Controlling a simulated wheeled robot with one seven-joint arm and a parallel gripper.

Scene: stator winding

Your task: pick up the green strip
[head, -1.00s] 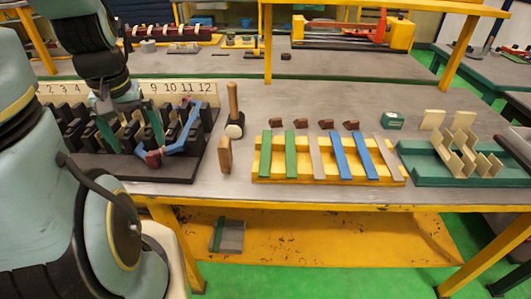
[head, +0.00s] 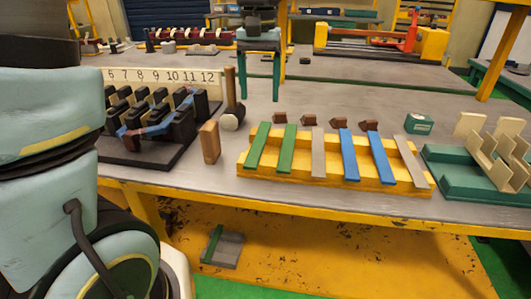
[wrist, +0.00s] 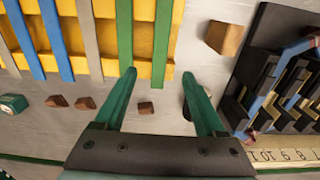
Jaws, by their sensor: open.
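Two green strips lie side by side across the yellow rack: the left green strip (head: 257,146) and the right green strip (head: 286,150). In the wrist view they are the outer green strip (wrist: 162,32) and the inner green strip (wrist: 124,32). My gripper (head: 260,95) hangs above the table behind the rack, apart from the strips. In the wrist view my gripper (wrist: 159,75) is open and empty, its fingertips short of the rack edge. The outer strip lies roughly in line with the gap between the fingers. Another green strip (head: 212,243) lies on the lower shelf.
The rack (head: 330,181) also holds grey and blue strips. Brown blocks (head: 280,117) sit behind it. A mallet (head: 231,100) and wooden block (head: 210,142) stand left, beside the black slotted fixture (head: 155,120). A green tray (head: 465,185) with beige pieces is right.

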